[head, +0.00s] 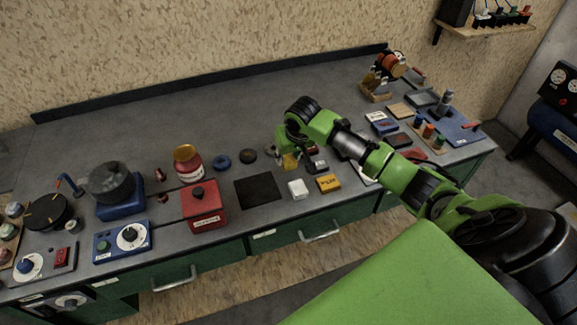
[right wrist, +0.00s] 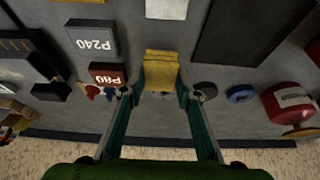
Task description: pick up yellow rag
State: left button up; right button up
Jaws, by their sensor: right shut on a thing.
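The yellow rag (right wrist: 161,72) is a folded yellow cloth between the two fingertips of my right gripper (right wrist: 161,92) in the right wrist view. The fingers touch it on both sides, so the gripper is shut on it. In the head view the rag (head: 290,162) shows as a small yellow patch under my right gripper (head: 288,151), partly hidden by the gripper. Whether it touches the bench cannot be told. My left gripper is not in either view.
A black mat (head: 257,191) lies left of the rag. A white block (head: 298,189) and a yellow box (head: 328,183) lie in front. Blocks marked P240 (right wrist: 92,39) and P80 (right wrist: 108,75) are close beside the gripper. A red jar (head: 188,164) stands further left.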

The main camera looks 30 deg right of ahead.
jog(key=s+a+r+b, duration=0.2)
jog(key=s+a+r, duration=0.7)
jog(key=a, duration=0.1)
jog(key=shift+a+r+b, duration=0.3)
jog(key=shift+a+b, duration=0.05)
jog(key=shift+b, duration=0.05)
jog(key=o, duration=0.5)
jog(key=shift+c, duration=0.2)
jog(key=c, duration=0.3)
jog(key=shift+c, duration=0.2)
